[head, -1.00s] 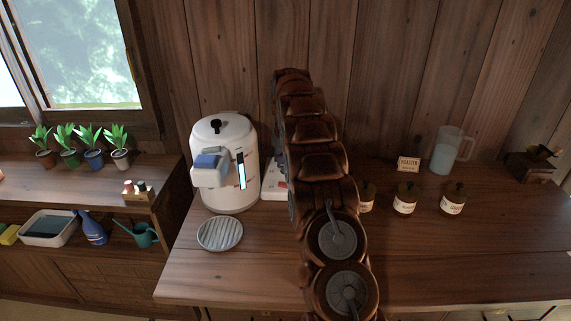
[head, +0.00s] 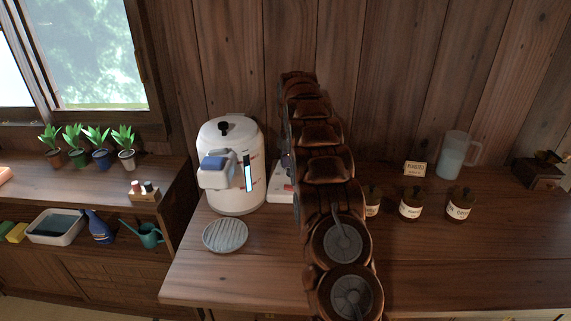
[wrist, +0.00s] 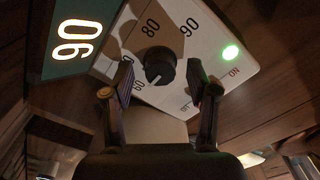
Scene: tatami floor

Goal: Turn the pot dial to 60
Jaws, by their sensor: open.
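The white electric pot (head: 226,135) stands upright on the wooden counter, left of my arm in the head view. A white dial panel (head: 280,192) beside it is partly hidden by my arm. In the wrist view the panel (wrist: 190,25) carries a round black dial (wrist: 158,65) with numbers including 80 and 90 around it. A pale mark shows on the dial's lower edge, near a partly covered 60. My gripper (wrist: 162,92) is open, its fingers on either side of the dial's near end; contact cannot be told. The head view hides the gripper behind my arm.
A green lamp (wrist: 230,52) glows by "ON". A round ribbed plate (head: 225,235) lies before the pot. The counter's front right is clear.

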